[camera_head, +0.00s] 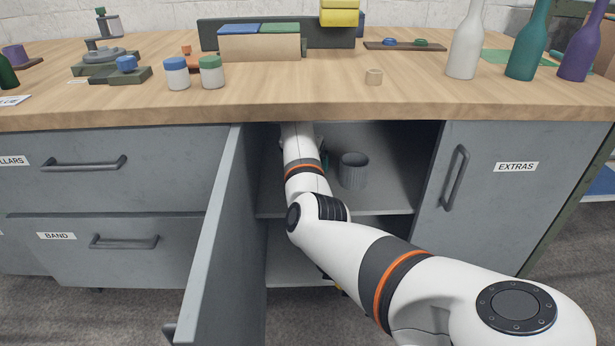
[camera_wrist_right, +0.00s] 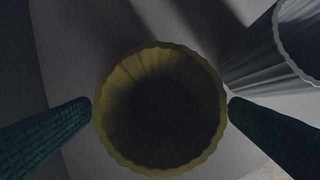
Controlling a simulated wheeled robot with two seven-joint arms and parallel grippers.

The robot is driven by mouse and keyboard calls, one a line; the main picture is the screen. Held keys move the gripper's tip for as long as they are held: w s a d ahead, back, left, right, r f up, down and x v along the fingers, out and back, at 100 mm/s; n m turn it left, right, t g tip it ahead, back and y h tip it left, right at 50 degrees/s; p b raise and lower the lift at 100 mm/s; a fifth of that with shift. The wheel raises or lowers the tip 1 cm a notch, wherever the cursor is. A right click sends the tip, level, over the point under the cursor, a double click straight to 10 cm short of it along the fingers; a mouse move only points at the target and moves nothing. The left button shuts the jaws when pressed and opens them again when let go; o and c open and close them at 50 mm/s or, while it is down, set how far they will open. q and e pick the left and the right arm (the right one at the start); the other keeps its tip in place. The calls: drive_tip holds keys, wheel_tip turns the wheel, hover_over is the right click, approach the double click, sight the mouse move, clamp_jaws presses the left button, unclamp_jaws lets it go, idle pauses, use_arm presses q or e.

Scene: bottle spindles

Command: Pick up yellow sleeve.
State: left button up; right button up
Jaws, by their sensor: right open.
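The yellow sleeve (camera_wrist_right: 108,142) stands in the middle of the right wrist view, a round ribbed cup shape seen from above with a dark hollow. My right gripper (camera_wrist_right: 160,110) is open, with one dark green finger on each side of the sleeve, close to its rim. I cannot tell whether the fingers touch it. In the head view my right arm reaches into the open cabinet, and its gripper and the yellow sleeve are hidden there. My left gripper is not in view.
A grey ribbed sleeve (camera_head: 353,171) stands on the cabinet shelf (camera_head: 395,196), also in the right wrist view (camera_wrist_right: 262,50). The open cabinet door (camera_head: 222,240) is left of my arm. The wooden worktop (camera_head: 330,98) overhangs the opening, and the EXTRAS door (camera_head: 500,215) is shut.

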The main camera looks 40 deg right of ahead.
drive_tip(key=b+x, duration=0.3)
drive_tip(key=x, duration=0.2)
drive_tip(key=shift+c, duration=0.5)
drive_tip(key=c, duration=0.9)
